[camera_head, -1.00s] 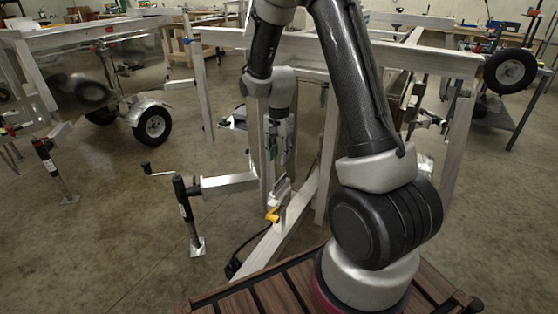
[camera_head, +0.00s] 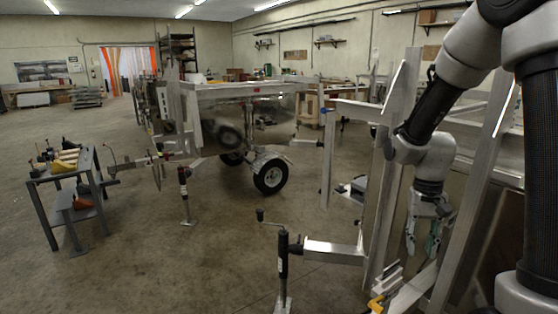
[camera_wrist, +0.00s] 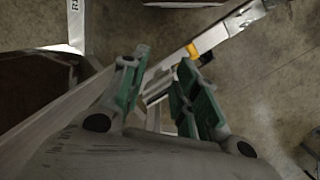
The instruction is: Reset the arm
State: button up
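My gripper (camera_head: 422,238) hangs fingers-down at the right of the head view, above the nearest aluminium trailer's tongue (camera_head: 412,290). In the wrist view my gripper (camera_wrist: 162,65) has its two green-padded fingers apart, with nothing held between them. The tongue and a metal coupler with a yellow handle (camera_wrist: 192,50) lie beyond the fingertips. The yellow handle also shows in the head view (camera_head: 376,303), below and left of the fingers. My arm is bent, with its upper links running off the right edge.
A jack with a crank (camera_head: 283,262) stands beside the near trailer's frame. Another trailer (camera_head: 235,95) with a wheel (camera_head: 271,176) stands behind. A small metal table (camera_head: 62,175) with tools is at the left.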

jog(key=s+r+n+t, duration=0.3)
jog(key=s+r+t, duration=0.3)
jog(key=s+r, duration=0.9)
notch_tip(320, 180, up, 3)
jog(key=shift+d+r+n, duration=0.15)
jog(key=shift+d+n, duration=0.05)
jog(key=shift+n, duration=0.1)
jog(key=shift+s, duration=0.1)
